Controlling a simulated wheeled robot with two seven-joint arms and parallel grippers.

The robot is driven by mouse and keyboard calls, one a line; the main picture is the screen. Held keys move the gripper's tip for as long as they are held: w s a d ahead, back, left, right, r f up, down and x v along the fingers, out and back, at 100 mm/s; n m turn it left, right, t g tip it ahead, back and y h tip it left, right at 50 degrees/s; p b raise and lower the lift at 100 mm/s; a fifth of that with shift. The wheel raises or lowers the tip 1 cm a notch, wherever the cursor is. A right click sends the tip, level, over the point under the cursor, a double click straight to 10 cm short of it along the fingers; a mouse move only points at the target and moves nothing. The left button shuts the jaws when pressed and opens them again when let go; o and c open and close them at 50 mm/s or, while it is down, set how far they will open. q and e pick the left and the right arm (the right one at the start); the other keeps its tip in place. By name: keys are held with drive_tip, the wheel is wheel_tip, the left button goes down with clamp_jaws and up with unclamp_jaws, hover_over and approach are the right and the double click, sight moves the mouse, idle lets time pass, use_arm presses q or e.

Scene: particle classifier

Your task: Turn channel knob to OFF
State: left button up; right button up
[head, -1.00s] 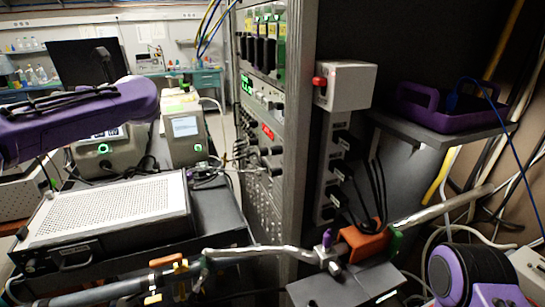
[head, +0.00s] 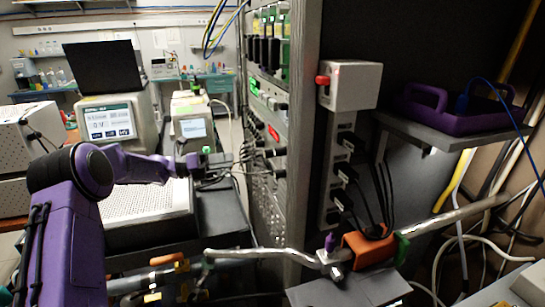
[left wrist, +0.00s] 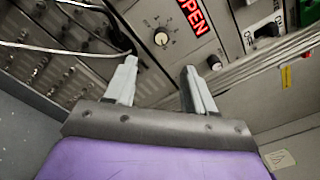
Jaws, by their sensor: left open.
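A small round knob (left wrist: 162,38) with a pale face sits on a grey rack panel in the left wrist view, beside a red lit display (left wrist: 193,15) reading OPEN. A scale of marks surrounds the knob, but its labels are too small to read. My left gripper (left wrist: 159,68) is open and empty, its two fingertips apart and just below the knob in the picture. In the head view my left gripper (head: 194,162) points at the rack's front (head: 262,125), where the knob cannot be made out. My right gripper is not in view.
Cables (left wrist: 60,47) run across the panel left of the fingers. Cables also stick out of the rack front near my gripper. A perforated instrument (head: 140,205) lies below my left arm. A purple tray (head: 460,112) stands on a shelf at right.

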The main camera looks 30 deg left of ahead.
sight(269, 154)
use_arm(q)
drive_tip(key=p+x, duration=0.3)
drive_tip(key=x, duration=0.7)
drive_tip(key=shift+w+d+m, duration=0.2)
drive_tip(key=shift+w+m, duration=0.1)
clamp_jaws()
